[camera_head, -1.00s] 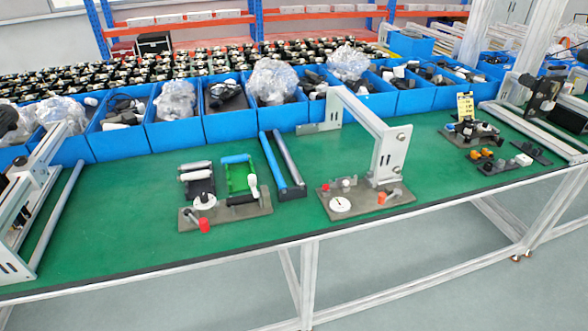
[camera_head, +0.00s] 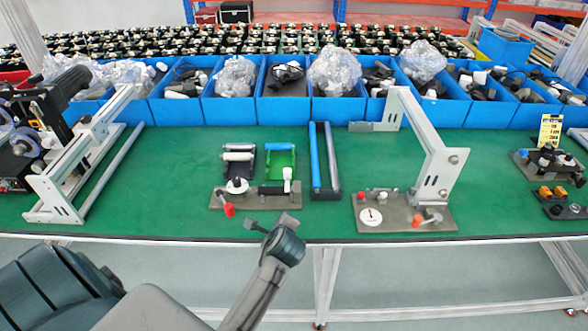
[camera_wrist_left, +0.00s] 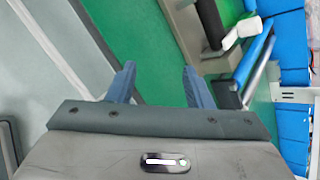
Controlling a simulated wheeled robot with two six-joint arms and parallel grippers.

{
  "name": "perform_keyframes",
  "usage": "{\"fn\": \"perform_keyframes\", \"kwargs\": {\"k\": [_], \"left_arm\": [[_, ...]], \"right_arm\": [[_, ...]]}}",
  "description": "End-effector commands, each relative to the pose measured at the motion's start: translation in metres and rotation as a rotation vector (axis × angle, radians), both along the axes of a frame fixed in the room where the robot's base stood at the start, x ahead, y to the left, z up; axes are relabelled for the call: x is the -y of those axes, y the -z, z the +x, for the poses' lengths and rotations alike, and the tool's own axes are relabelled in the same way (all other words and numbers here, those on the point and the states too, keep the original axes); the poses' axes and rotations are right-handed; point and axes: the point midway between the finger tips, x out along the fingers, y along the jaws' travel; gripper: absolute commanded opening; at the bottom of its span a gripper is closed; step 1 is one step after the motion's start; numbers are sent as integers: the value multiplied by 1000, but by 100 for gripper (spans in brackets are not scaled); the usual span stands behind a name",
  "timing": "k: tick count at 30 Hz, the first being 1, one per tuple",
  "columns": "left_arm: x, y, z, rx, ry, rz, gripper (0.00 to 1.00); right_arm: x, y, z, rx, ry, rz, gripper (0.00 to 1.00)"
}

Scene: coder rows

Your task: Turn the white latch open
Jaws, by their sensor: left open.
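The white latch (camera_head: 287,178) stands upright at the right end of the left fixture plate (camera_head: 237,201), by the green tray (camera_head: 280,162). In the left wrist view the white latch (camera_wrist_left: 243,31) is at the upper right, beside a black bar. My left gripper (camera_head: 266,223) is near the bench's front edge, in front of the left fixture and apart from the latch. In the left wrist view its two fingers (camera_wrist_left: 160,84) are spread with nothing between them. My right gripper is out of view.
A red knob (camera_head: 229,210) and white disc sit on the left fixture. Blue and grey rollers (camera_head: 323,158) lie to its right. A second fixture (camera_head: 400,216) with a tall metal bracket (camera_head: 436,178) stands further right. Blue bins line the back.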

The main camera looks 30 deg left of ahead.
Motion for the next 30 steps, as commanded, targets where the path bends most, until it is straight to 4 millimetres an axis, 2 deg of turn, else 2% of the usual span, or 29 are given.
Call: {"fn": "perform_keyframes", "kwargs": {"k": [9, 15, 20, 30], "left_arm": [[-7, -56, 80, -208, 287, 503, 46], [-7, -78, 106, -315, 379, 698, 46], [-14, -78, 115, -334, 392, 727, 46], [-56, -55, 154, -334, 392, 724, 46]], "right_arm": [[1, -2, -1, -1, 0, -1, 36], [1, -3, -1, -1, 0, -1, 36], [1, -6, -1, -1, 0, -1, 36], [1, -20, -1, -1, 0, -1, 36]]}}
